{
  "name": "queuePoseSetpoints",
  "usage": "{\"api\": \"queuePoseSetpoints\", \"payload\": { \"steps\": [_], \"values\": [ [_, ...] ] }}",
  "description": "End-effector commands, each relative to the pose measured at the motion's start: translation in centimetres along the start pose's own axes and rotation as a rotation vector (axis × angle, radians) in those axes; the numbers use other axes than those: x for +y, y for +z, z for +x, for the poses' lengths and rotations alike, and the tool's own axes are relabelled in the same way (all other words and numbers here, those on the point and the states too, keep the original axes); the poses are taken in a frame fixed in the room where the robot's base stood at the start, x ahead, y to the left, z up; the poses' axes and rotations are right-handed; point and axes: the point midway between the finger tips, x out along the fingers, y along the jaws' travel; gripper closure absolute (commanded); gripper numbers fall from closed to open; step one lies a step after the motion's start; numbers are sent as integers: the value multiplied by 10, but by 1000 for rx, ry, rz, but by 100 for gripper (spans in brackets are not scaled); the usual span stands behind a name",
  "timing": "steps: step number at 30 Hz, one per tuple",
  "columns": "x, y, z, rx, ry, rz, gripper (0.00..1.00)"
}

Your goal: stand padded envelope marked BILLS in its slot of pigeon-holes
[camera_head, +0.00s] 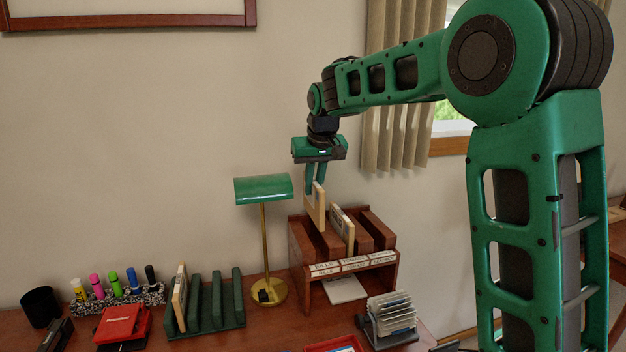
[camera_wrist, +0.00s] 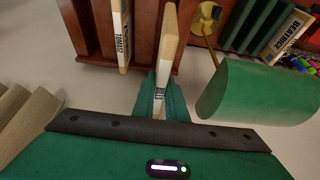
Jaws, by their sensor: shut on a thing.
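My gripper (camera_head: 316,186) points down and is shut on a tan padded envelope (camera_head: 316,208), held upright by its top edge. The envelope also shows between the fingers in the wrist view (camera_wrist: 168,48); its dark lettering is too small and foreshortened to read surely. The brown wooden pigeon-holes (camera_head: 308,275) stand below on the desk. The envelope is over their left part, near the slot above the BILLS label (camera_head: 323,267). I cannot tell whether its lower edge is inside the slot. Another tan envelope (camera_head: 341,228) stands in a slot to its right.
A green desk lamp (camera_head: 263,188) stands close left of the pigeon-holes. A green rack (camera_head: 217,308) holds one envelope, marked BEATRICE in the wrist view (camera_wrist: 284,38). Markers, a red box (camera_head: 121,325) and a card holder (camera_head: 390,320) are on the desk. Wall lies behind.

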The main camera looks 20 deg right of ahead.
Motion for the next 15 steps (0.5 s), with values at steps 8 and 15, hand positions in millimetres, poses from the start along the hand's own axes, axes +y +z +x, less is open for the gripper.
{"api": "queuePoseSetpoints", "payload": {
  "steps": [8,15],
  "values": [
    [0,9,22,0,0,1,100],
    [1,17,41,-1,1,1,100]
  ]
}}
